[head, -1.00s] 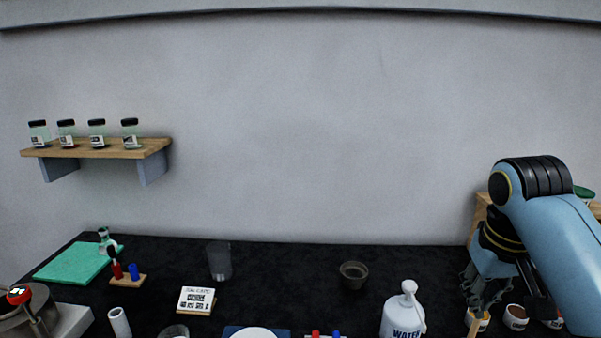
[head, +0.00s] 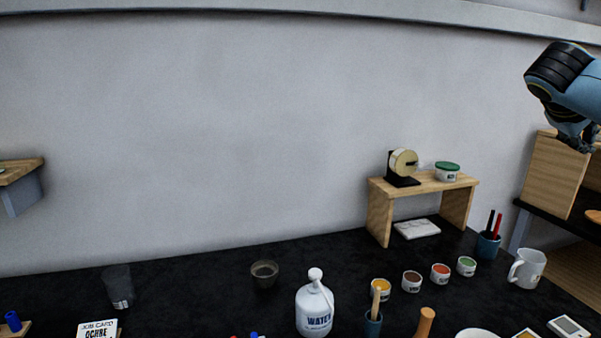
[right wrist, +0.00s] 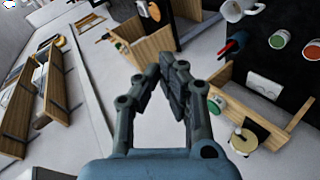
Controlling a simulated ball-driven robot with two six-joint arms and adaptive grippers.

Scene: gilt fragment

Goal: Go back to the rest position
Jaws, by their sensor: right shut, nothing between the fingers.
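My right gripper (head: 577,140) is raised at the upper right of the head view, in front of a wooden box. It also shows in the right wrist view (right wrist: 163,70), with its fingers shut and nothing between them. It is well above the table and touches nothing that I can see. My left gripper is not in view.
The black table (head: 190,290) holds a water bottle (head: 314,308), a dark bowl (head: 264,274), several paint pots (head: 411,281), a white mug (head: 527,268) and a pen cup (head: 488,245). A small wooden stand (head: 379,213) carries a tape dispenser (head: 403,168). Bare wall fills the middle.

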